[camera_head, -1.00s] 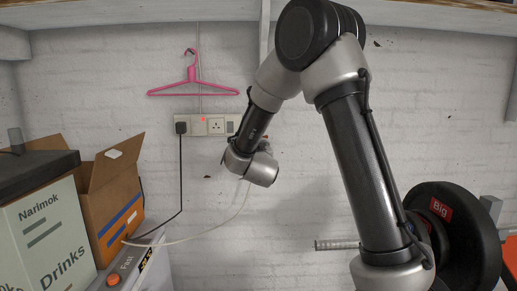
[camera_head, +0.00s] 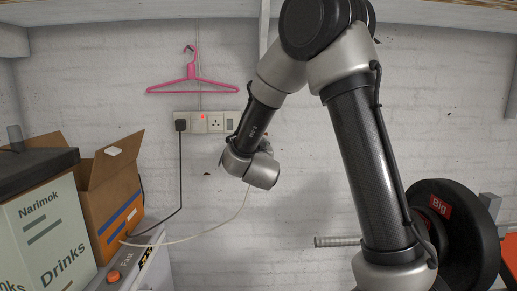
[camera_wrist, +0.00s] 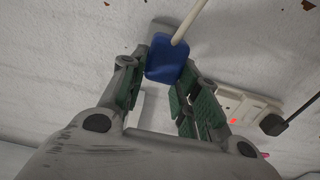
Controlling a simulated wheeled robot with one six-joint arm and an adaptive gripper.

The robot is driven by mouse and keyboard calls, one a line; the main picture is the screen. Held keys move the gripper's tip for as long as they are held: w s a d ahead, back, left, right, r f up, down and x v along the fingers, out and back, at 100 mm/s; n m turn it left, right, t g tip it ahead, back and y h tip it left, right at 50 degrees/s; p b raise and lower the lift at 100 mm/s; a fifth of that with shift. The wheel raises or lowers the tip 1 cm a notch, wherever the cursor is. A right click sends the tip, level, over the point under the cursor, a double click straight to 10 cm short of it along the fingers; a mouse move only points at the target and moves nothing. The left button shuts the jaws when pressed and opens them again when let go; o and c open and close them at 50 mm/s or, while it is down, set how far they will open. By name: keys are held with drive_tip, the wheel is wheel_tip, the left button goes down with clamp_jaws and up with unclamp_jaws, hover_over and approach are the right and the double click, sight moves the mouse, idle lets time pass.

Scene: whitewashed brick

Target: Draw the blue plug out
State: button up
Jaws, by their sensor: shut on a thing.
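The blue plug (camera_wrist: 166,60) shows in the wrist view between the green-padded fingers of my gripper (camera_wrist: 160,76), which is shut on it. A pale cable rises from the plug toward the top of that view. The plug's pin side is hidden, so I cannot tell from it whether any pin is still in a socket. The white socket strip (camera_head: 215,124) is on the brick wall; its right end is beside my forearm. It also shows in the wrist view (camera_wrist: 250,104), right of the fingers. In the head view my wrist hides the plug and fingers.
A black plug (camera_head: 181,125) sits at the strip's left end, its cord hanging down. A pink hanger (camera_head: 192,82) hangs above. An open cardboard box (camera_head: 108,205) and a drinks carton (camera_head: 45,235) stand lower left. A black weight disc (camera_head: 455,230) is at right.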

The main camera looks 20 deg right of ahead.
wheel_tip(320, 180, up, 8)
idle(1.2)
